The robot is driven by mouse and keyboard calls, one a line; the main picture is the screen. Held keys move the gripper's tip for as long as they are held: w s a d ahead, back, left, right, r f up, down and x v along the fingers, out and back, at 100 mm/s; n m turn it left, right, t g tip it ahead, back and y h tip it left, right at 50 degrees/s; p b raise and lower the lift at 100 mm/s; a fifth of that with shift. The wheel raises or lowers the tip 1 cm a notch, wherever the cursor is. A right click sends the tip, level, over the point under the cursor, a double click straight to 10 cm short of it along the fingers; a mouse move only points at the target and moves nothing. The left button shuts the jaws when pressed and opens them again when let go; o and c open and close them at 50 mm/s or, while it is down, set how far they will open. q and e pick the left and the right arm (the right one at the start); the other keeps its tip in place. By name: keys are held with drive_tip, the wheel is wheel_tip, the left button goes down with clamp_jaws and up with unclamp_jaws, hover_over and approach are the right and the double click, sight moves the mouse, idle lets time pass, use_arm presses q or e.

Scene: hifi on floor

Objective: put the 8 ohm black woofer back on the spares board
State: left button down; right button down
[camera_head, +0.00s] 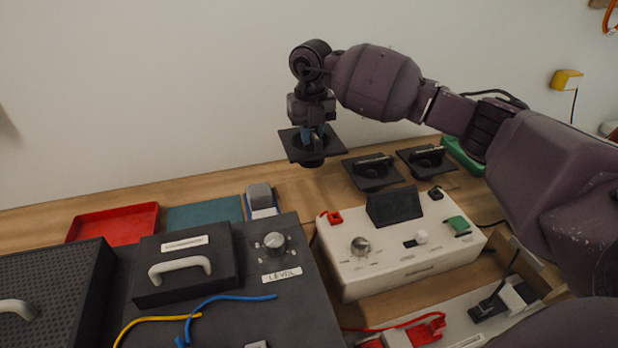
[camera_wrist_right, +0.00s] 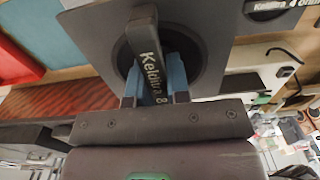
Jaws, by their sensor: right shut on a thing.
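My right gripper (camera_head: 314,132) is shut on the bar handle of a black woofer (camera_head: 297,150) with a square plate and round cone. It holds the woofer in the air, level or nearly so, above the back of the bench. In the right wrist view the blue fingertips (camera_wrist_right: 155,82) pinch the handle, whose label reads "Keldira 8", the rest hidden. Two similar black woofers (camera_head: 372,172) (camera_head: 427,159) sit at the back of the bench, right of the held one. In the wrist view one label reads "Keldira 4 ohm" (camera_wrist_right: 284,10). My left gripper is out of view.
A white control box (camera_head: 400,255) with knob and switches stands in front of the woofers. A dark speaker cabinet (camera_head: 240,300) with blue and yellow wires is at left. A red tray (camera_head: 112,224) and teal mat (camera_head: 204,214) lie behind it. Bare wood (camera_head: 310,192) shows below the held woofer.

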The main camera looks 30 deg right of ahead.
wheel_tip(320, 180, down, 12)
drive_tip(key=shift+w+b, duration=0.1)
drive_tip(key=shift+b, duration=0.95)
drive_tip(key=shift+r, duration=0.1)
drive_tip(key=c, duration=1.5)
unclamp_jaws()
drive_tip(key=shift+f, duration=0.25)
drive_tip(key=shift+c, duration=0.2)
drive_tip(key=o, duration=0.4)
drive_tip(key=shift+o, duration=0.2)
wheel_tip(320, 180, up, 12)
drive_tip(key=shift+r+p, duration=0.1)
drive_tip(key=shift+p, duration=1.05)
